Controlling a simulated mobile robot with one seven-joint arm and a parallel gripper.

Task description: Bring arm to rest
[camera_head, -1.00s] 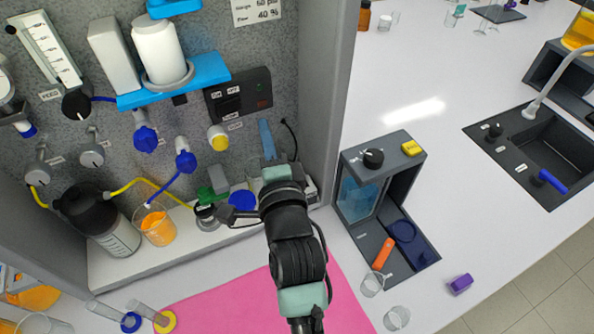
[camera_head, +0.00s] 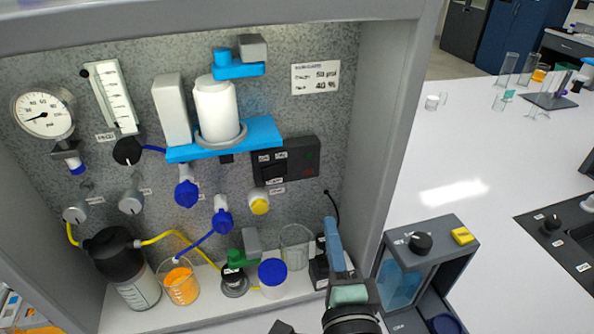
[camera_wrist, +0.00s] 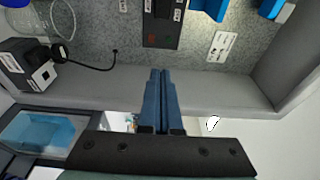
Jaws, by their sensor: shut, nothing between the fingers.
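My gripper (camera_head: 333,238) shows at the lower middle of the head view, in front of the right part of the membrane rig. In the wrist view its blue fingers (camera_wrist: 160,100) are together with nothing between them. They point toward the rig's grey back panel and side wall. The black switch box (camera_head: 286,161) on the panel is above the gripper in the head view, and it also shows at the top of the wrist view (camera_wrist: 163,24). Most of my arm is below the head view's lower edge.
A blue-lidded jar (camera_head: 272,279), a clear beaker (camera_head: 296,247) and a beaker of orange liquid (camera_head: 181,286) stand on the rig's shelf left of the gripper. A grey device with a yellow button (camera_head: 463,236) stands at right. The white bench (camera_head: 440,150) beyond it has free room.

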